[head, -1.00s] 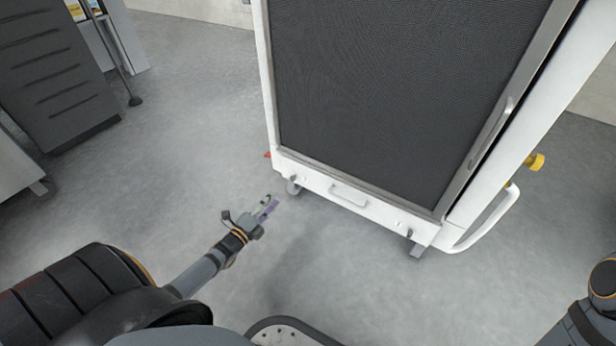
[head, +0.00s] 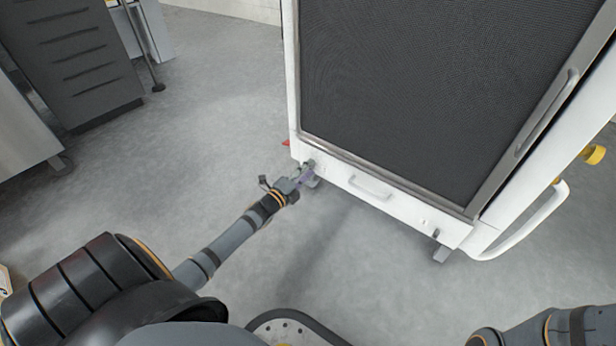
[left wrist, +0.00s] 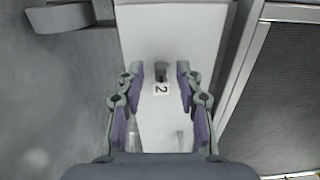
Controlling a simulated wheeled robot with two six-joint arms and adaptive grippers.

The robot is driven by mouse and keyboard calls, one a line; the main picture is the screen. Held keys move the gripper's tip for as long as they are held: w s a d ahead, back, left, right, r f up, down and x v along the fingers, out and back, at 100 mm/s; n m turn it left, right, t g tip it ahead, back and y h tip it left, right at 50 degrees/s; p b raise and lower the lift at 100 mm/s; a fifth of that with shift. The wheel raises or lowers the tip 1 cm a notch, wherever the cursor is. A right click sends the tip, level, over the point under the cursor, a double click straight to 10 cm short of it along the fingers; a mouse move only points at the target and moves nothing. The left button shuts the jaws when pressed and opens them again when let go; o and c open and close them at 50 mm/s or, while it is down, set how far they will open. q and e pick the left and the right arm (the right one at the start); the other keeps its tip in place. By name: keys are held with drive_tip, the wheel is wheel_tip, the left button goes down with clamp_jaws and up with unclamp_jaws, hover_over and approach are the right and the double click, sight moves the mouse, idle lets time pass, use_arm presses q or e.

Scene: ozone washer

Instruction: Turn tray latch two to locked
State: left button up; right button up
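Latch two (left wrist: 161,72) is a small dark grey knob on the white tray front, beside a label with the number 2 (left wrist: 161,89). In the left wrist view it lies between the fingertips of my open left gripper (left wrist: 161,76); I cannot tell whether they touch it. In the head view my left gripper (head: 303,177) is at the lower left corner of the white tray front (head: 335,178) and largely hides the latch. Another latch (head: 435,233) shows at the right end of the tray front. My right gripper is out of view.
The tray front has a handle (head: 370,187) in its middle, under the dark mesh door (head: 400,100) of the washer. A white side rail (head: 535,225) and a yellow knob (head: 593,154) are on the right. A grey cabinet (head: 75,65) stands far left. The floor (head: 200,150) between is clear.

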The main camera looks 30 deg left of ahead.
use_arm(q)
drive_tip(key=shift+w, duration=0.3)
drive_tip(key=shift+c, duration=0.2)
clamp_jaws()
